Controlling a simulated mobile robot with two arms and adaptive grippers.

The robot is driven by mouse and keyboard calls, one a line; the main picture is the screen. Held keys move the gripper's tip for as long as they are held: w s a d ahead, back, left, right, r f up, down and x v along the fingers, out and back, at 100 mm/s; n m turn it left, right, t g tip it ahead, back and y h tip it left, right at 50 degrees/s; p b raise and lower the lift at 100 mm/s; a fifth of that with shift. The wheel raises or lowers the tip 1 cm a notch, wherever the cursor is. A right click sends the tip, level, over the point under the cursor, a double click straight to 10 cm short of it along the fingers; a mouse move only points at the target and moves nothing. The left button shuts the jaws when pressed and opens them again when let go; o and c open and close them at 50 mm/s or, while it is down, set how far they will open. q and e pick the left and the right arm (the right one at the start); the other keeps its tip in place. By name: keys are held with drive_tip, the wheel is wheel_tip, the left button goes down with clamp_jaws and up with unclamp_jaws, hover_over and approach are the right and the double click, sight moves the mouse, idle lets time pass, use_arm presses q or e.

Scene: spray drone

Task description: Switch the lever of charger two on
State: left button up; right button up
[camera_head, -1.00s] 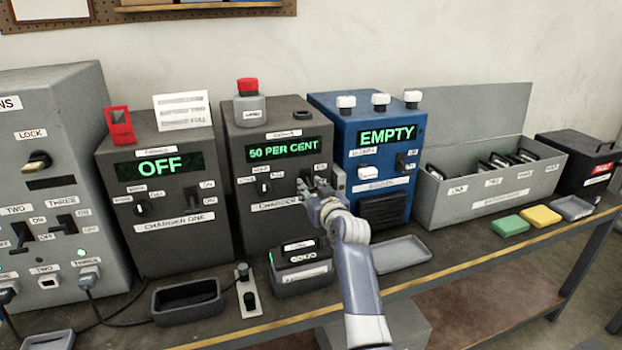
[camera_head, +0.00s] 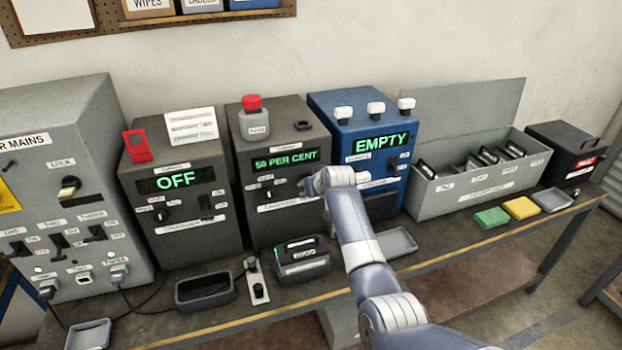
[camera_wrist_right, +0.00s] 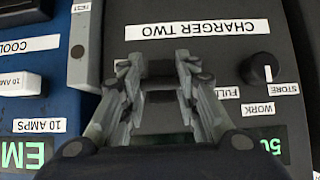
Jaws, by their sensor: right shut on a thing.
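Charger two (camera_head: 262,222) is the dark grey box in the middle of the head view, with a green display (camera_head: 286,159) reading "50 PER CENT". My right gripper (camera_head: 308,186) is at the right part of its front, below the display, and the arm hides the lever there. In the right wrist view, which shows the panel upside down, the fingers (camera_wrist_right: 157,75) are closed around the dark lever (camera_wrist_right: 159,70) near the "CHARGER TWO" label (camera_wrist_right: 197,29). The lever's on or off position cannot be told. My left gripper is not in view.
Charger one (camera_head: 180,208), showing "OFF", stands to the left. A blue box (camera_head: 340,130) showing "EMPTY" stands close on the right. A knob (camera_wrist_right: 262,68) is beside the gripper. A battery (camera_head: 302,262) and an empty tray (camera_head: 397,241) lie in front.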

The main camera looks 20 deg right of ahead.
drive_tip(key=shift+w+r+g+p, duration=0.2)
drive_tip(key=shift+r+g+p, duration=0.3)
drive_tip(key=shift+g+p, duration=0.3)
drive_tip(key=shift+g, duration=0.3)
drive_tip(key=o, duration=1.1)
drive_tip(key=shift+f, duration=0.1)
drive_tip(key=v, duration=1.2)
